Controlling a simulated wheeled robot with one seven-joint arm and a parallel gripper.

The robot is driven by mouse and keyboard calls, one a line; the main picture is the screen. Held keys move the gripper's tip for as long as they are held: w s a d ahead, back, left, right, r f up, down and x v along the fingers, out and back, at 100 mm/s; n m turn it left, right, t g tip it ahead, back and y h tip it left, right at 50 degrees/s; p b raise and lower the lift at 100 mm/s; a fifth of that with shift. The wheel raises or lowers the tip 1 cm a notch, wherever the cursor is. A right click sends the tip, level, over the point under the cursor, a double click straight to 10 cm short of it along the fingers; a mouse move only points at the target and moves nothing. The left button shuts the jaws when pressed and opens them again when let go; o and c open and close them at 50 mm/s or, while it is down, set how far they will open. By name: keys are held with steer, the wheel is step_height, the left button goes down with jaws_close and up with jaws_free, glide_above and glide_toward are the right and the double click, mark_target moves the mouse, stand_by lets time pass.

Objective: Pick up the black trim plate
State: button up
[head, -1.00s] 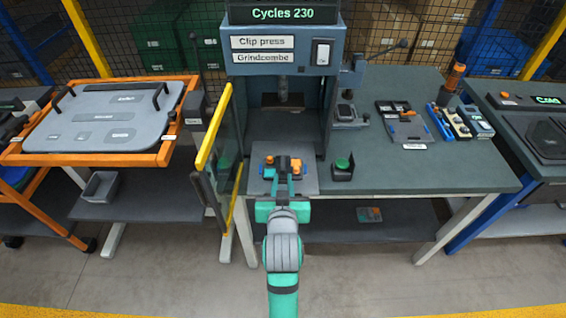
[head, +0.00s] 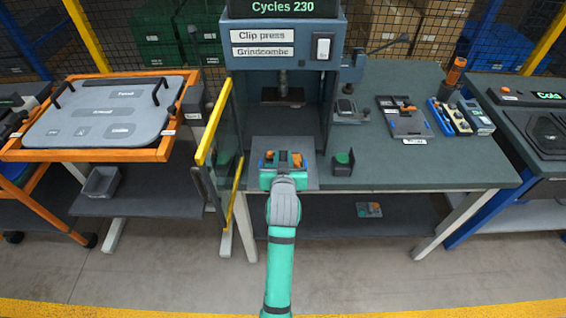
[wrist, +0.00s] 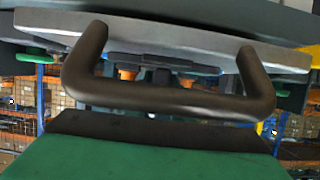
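My gripper (head: 283,170) is over the front of the grey sliding plate (head: 308,178) of the clip press. Its body hides its fingers from the head camera, so I cannot see whether they are open or shut. Orange and blue pieces (head: 292,159) show just beyond it on the plate. The wrist view shows a dark bar handle (wrist: 165,97) close up, below the edge of a grey plate (wrist: 170,36). I cannot tell whether my fingers touch that handle. I cannot clearly make out the black trim plate in either view.
The press (head: 285,65) stands behind, with a yellow-edged guard (head: 214,122) to the left. A green button box (head: 343,163) is right of the plate. A dark tray (head: 403,117) and blue holders lie farther right. An orange-framed cart (head: 110,156) stands left. The bench front right is clear.

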jaws_close()
